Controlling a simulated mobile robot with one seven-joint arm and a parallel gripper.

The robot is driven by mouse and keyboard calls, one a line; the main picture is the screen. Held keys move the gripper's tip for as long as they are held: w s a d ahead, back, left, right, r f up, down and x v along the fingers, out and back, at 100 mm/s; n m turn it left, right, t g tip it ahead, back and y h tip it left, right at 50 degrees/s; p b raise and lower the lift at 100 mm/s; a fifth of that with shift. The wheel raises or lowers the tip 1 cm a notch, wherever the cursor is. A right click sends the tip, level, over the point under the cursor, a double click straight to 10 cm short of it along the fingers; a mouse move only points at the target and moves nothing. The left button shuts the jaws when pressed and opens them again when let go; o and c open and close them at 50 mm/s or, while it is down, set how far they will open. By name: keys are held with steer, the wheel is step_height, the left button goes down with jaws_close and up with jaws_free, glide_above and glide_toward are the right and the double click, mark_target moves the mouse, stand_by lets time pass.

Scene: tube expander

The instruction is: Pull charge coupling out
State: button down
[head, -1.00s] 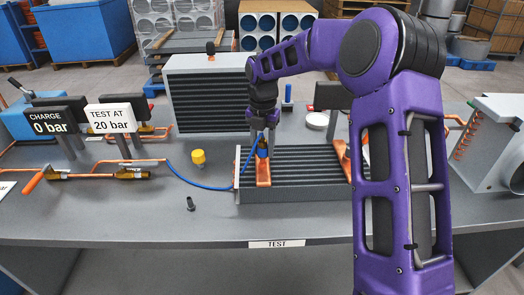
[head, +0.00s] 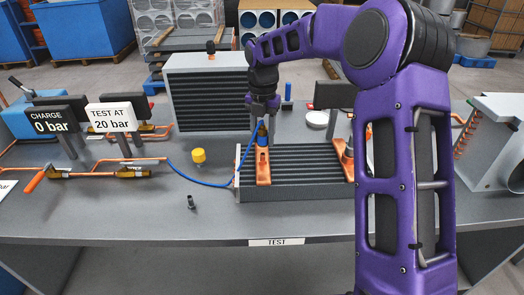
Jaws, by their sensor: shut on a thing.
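The charge coupling (head: 262,134) is a small blue and brass-coloured piece with a blue hose (head: 207,187) running from it to the copper line on the left. It stands above the copper bracket (head: 263,167) on the finned grey block (head: 310,185). My gripper (head: 265,112) points down and is shut on the top of the coupling. Whether the coupling is still seated in the part below it cannot be told at this size.
A yellow cap (head: 198,156) and a small dark fitting (head: 191,202) lie on the bench left of the block. Signs reading "CHARGE 0 bar" (head: 51,122) and "TEST AT 20 bar" (head: 107,118) stand at left. A larger finned unit (head: 208,92) stands behind.

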steer(key=shift+r, duration=1.45)
